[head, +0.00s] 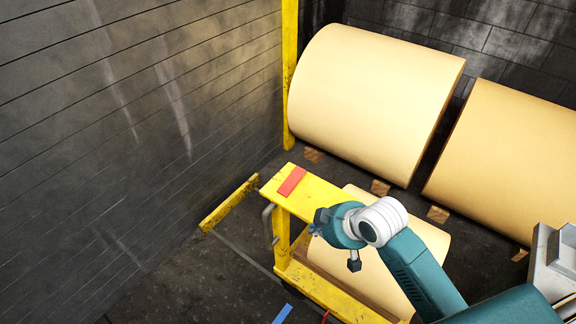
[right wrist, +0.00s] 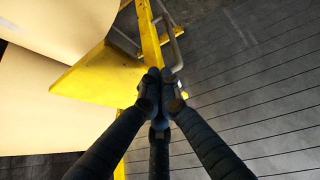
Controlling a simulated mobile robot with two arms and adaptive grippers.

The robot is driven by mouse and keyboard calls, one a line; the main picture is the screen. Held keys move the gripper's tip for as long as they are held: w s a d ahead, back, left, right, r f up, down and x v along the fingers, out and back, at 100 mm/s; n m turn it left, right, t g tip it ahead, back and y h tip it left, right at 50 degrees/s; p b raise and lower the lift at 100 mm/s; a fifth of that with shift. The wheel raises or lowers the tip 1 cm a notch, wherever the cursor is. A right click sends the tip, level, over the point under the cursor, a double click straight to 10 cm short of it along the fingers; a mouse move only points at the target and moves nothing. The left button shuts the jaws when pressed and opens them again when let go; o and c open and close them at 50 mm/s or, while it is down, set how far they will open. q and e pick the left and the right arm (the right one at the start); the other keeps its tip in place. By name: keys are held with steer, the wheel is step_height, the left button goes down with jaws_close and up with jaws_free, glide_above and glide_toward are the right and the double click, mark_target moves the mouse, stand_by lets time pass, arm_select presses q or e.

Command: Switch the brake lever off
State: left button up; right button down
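A yellow cart (head: 320,198) carries a red flat piece (head: 291,181) on its top plate. A bent grey bar (head: 268,224) sits at the cart's left end and also shows in the right wrist view (right wrist: 176,50). I cannot tell for sure which part is the brake lever. My right gripper (head: 318,222) is beside the cart's top plate, close to the grey bar. In the right wrist view its dark fingers (right wrist: 160,82) come together at the tips, with no object visible between them. They overlap the yellow frame; contact is unclear. My left gripper is out of view.
Large cream rolls (head: 370,100) lie behind the cart on wooden chocks (head: 380,187). Another roll sits low on the cart. A yellow bar (head: 229,203) lies left of the cart near the dark wall (head: 130,110). The floor at lower left is open.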

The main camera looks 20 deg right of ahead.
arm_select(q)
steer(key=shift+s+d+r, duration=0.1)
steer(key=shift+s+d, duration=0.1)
arm_select(e)
steer(key=w+d+r+n+t+y, duration=0.1)
steer(key=w+d+r+n+t, duration=0.1)
steer(key=w+r, duration=1)
steer(key=shift+w+d+n, duration=0.25)
steer(key=shift+d+n, duration=0.05)
steer(key=shift+d, duration=0.3)
steer(key=shift+r, duration=0.1)
steer(key=p, duration=0.4)
glide_above(298, 179)
steer(key=f, duration=0.6)
steer(key=shift+s+a+f, duration=0.25)
steer(key=shift+s+a, duration=0.05)
steer(key=shift+a, duration=0.05)
steer(key=f, duration=0.3)
steer(key=shift+w+d+f+p, duration=0.2)
steer(key=shift+w+d+p, duration=0.1)
steer(key=shift+p, duration=0.1)
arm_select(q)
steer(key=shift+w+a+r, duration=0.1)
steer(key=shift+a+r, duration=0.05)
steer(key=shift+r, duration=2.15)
arm_select(e)
steer(key=shift+d+f, duration=0.1)
steer(key=shift+f, duration=0.35)
